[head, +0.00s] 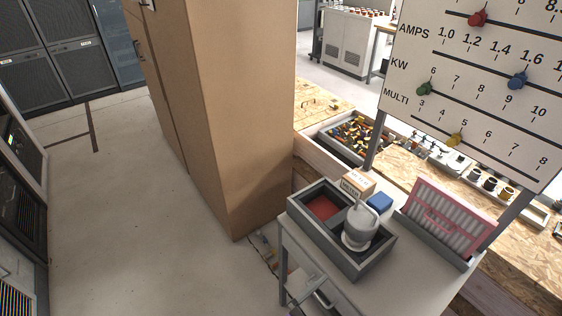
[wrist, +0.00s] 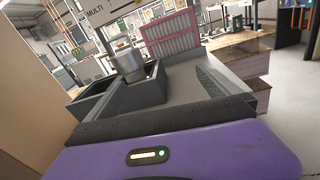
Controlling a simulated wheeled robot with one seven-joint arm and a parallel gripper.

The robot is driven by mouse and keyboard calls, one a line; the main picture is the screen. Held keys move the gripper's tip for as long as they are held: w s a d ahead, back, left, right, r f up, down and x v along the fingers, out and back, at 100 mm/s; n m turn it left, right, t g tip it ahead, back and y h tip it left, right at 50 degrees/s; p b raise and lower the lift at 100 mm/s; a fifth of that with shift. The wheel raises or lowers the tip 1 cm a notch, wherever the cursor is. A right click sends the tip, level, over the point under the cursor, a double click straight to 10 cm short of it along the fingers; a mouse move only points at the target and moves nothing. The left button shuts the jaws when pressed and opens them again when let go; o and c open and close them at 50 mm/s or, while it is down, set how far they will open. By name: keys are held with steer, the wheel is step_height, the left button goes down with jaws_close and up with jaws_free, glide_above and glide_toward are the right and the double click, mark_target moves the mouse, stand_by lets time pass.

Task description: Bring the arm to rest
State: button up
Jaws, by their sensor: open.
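My gripper's fingers do not show for certain in either view. A purple panel with a small lit display and a dark front edge (wrist: 165,160), which looks like part of my own body, fills the bottom of the wrist view. In front of it is a grey work top (head: 375,285). On it, a dark grey divided box (head: 345,262) holds a pale metal pot (head: 361,228) in one compartment. The pot also shows in the wrist view (wrist: 128,63). The box's other compartment has a red bottom (head: 322,208).
A pink-framed filter (head: 450,215) leans in a grey holder beside the box. Behind the box are a blue block (head: 380,203) and a labelled carton (head: 357,183). A tall brown cabinet (head: 240,120) stands left. The scale board (head: 475,85) rises behind. Floor at left is clear.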

steer(key=w+a+f+m+y, duration=0.3)
steer(key=a+f+y, duration=0.3)
steer(key=a+y, duration=0.15)
steer(key=s+a+f+m+y, duration=0.1)
steer(key=s+m+y, duration=0.6)
steer(key=s+y, duration=0.1)
steer(key=s+d+r+m+t+b, duration=0.1)
steer(key=s+d+r+m+t, duration=0.1)
steer(key=s+d+r+m, duration=0.5)
steer(key=s+d+r+m+t+b, duration=0.1)
steer(key=s+d+r+m+t, duration=0.15)
steer(key=s+r+m, duration=0.45)
steer(key=s+d+r+g+h, duration=0.1)
steer(key=s+d+r+h, duration=0.1)
steer(key=s+d, duration=0.3)
steer(key=shift+s+d+r+m, duration=0.4)
steer(key=shift+d+r, duration=0.25)
steer(key=shift+d, duration=0.15)
